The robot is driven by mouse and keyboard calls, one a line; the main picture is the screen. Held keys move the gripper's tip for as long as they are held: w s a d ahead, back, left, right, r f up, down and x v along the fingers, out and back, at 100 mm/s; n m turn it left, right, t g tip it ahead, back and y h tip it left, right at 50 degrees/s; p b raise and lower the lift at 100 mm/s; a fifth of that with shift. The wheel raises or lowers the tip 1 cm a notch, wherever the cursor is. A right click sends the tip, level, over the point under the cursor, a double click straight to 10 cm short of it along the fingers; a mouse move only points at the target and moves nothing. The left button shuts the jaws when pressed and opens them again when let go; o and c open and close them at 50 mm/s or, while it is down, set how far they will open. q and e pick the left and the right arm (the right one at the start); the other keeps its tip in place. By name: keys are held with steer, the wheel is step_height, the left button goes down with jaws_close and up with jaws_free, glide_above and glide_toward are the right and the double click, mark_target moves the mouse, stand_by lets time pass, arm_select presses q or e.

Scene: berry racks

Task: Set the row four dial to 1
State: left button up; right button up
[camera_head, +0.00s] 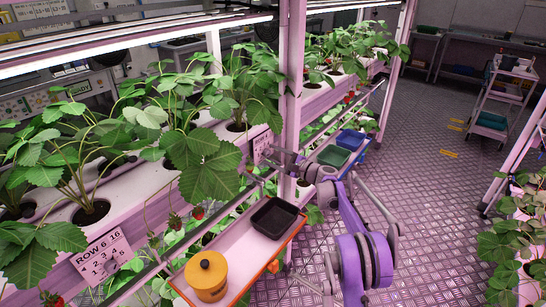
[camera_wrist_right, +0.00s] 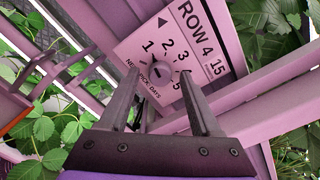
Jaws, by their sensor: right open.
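The row four plate (camera_wrist_right: 203,52) is white, reads "ROW 4 15" and "NEXT PICK DAYS", and sits tilted in the right wrist view. Its small grey dial (camera_wrist_right: 160,69) stands among the printed numbers 1, 2, 3 and 5; I cannot tell which number it points at. My right gripper (camera_wrist_right: 158,73) is open, with one finger on each side of the dial; contact is unclear. The right finger covers part of the plate. In the head view the same plate (camera_head: 262,145) is small, with my right gripper (camera_head: 272,158) in front of it. My left gripper is out of view.
A second plate (camera_head: 100,258), "ROW 6 16", is at lower left. An orange-edged shelf (camera_head: 228,257) holds a yellow pot (camera_head: 206,275) and a black tray (camera_head: 275,217). A pink post (camera_head: 291,70) and strawberry leaves (camera_head: 205,150) stand close to my right gripper. The aisle floor (camera_head: 435,205) is clear.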

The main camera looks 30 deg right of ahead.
steer(key=v, duration=1)
steer(key=shift+s+d, duration=0.2)
steer(key=shift+s, duration=0.15)
